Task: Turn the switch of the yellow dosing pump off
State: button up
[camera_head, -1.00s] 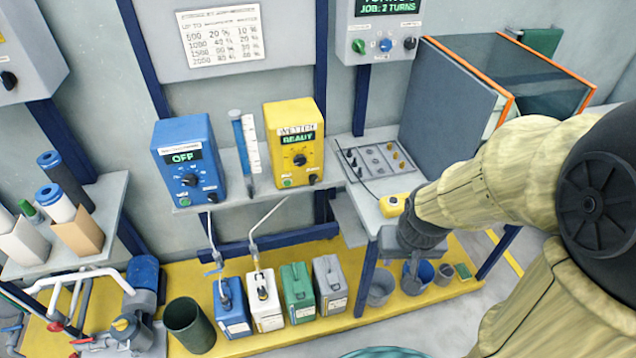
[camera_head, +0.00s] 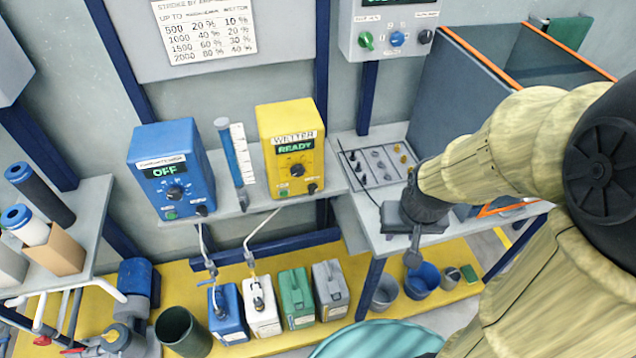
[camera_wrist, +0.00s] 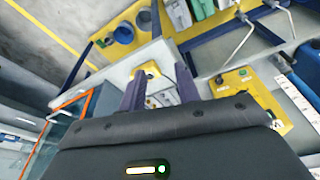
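The yellow dosing pump (camera_head: 285,122) stands on the grey wall shelf in the head view, its display reading WETTER READY. Its front has a large black knob (camera_head: 297,171), a green button (camera_head: 283,193) and a small black switch (camera_head: 312,188). In the wrist view part of the pump (camera_wrist: 232,82) shows at the right, beside the fingers. My gripper (camera_head: 414,250) is over the bench, right of and lower than the pump, apart from it.
A blue pump (camera_head: 170,155) reading OFF stands left on the shelf (camera_head: 235,210), with a blue-and-white measuring tube (camera_head: 230,150) between the pumps. A panel with knobs (camera_head: 378,168) lies on the bench at right. Canisters (camera_head: 295,300) and buckets (camera_head: 422,280) stand below.

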jog(key=shift+w+a, duration=0.2)
jog(key=shift+w, duration=0.05)
jog(key=w+a+f+m+t+y+b, duration=0.1)
jog(key=w+a+f+t+b, duration=0.2)
jog(key=f+b, duration=0.4)
jog(key=w+a+f+m+t+y+b, duration=0.1)
jog(key=a+f+t+b, duration=0.4)
jog(key=b, duration=1.9)
jog(key=w+a+f+m+t+y+b, duration=0.1)
jog(key=w+a+f+t+y+b, duration=0.2)
jog(key=b, duration=1.2)
notch_tip(320, 180, down, 7)
jog(key=w+a+t, duration=0.1)
jog(key=w+t, duration=0.2)
jog(key=shift+a+m+t, duration=0.25)
jog(key=shift+m+t, duration=0.15)
jog(key=shift+r, duration=0.1)
